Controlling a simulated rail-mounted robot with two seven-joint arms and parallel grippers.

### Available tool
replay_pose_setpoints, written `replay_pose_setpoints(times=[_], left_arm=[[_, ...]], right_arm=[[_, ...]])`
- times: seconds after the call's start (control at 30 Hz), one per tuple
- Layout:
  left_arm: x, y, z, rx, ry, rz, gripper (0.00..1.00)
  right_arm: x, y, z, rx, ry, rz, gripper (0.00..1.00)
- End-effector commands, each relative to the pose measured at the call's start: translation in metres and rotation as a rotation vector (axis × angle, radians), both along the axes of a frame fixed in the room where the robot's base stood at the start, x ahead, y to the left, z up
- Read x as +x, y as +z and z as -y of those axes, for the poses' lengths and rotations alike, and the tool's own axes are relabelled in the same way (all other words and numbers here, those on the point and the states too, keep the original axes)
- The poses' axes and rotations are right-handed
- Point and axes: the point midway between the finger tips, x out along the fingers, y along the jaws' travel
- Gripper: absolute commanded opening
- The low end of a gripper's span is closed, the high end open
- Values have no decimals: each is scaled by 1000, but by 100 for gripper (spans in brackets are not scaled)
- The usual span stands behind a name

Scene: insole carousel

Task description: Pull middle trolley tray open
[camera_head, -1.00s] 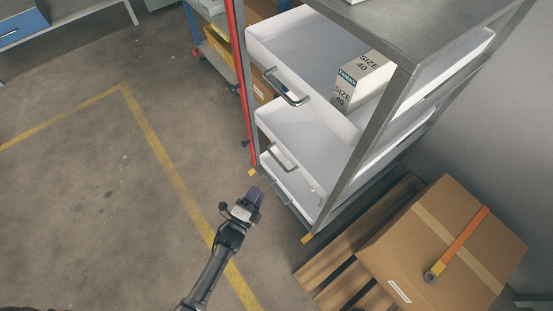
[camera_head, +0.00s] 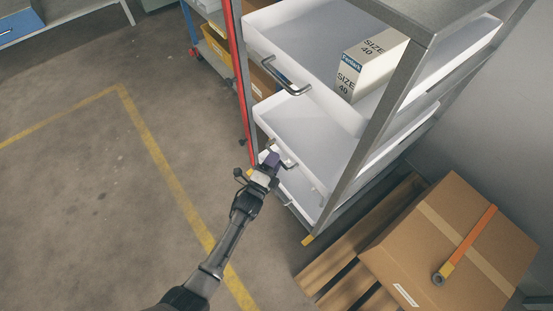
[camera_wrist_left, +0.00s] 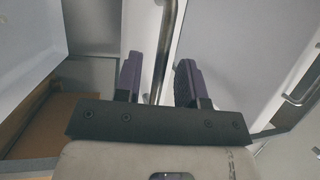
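The trolley holds white trays one above another. The middle tray (camera_head: 308,135) sits below the top tray (camera_head: 300,40) and sticks out of the frame somewhat. My left gripper (camera_head: 270,160) is at the front of the middle tray, over its metal handle (camera_head: 287,158). In the left wrist view the handle bar (camera_wrist_left: 163,60) runs between the two purple fingers of my left gripper (camera_wrist_left: 159,80). The fingers are apart, with gaps beside the bar. The lower tray (camera_head: 300,192) is partly hidden behind the gripper. My right gripper is not seen.
A box marked SIZE 40 (camera_head: 368,65) lies in the top tray. A cardboard box (camera_head: 450,235) with an orange strap stands on a wooden pallet (camera_head: 335,262) right of the trolley. The floor at left is clear, with yellow lines.

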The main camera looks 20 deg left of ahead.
Motion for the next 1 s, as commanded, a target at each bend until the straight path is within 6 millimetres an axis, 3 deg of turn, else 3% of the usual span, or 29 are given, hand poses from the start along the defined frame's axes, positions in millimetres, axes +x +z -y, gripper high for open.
replay_pose_setpoints(times=[0.2, 0.57, 0.93, 1.0], left_arm=[[13, 2, 2, 0, 0, 0, 37], [15, 3, 2, 0, 0, -1, 37], [15, 3, 2, 0, 0, 0, 1], [15, 3, 2, 0, 0, 0, 0]], right_arm=[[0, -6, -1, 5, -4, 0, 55], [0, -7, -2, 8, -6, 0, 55], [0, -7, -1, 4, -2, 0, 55], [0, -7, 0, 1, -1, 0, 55]])
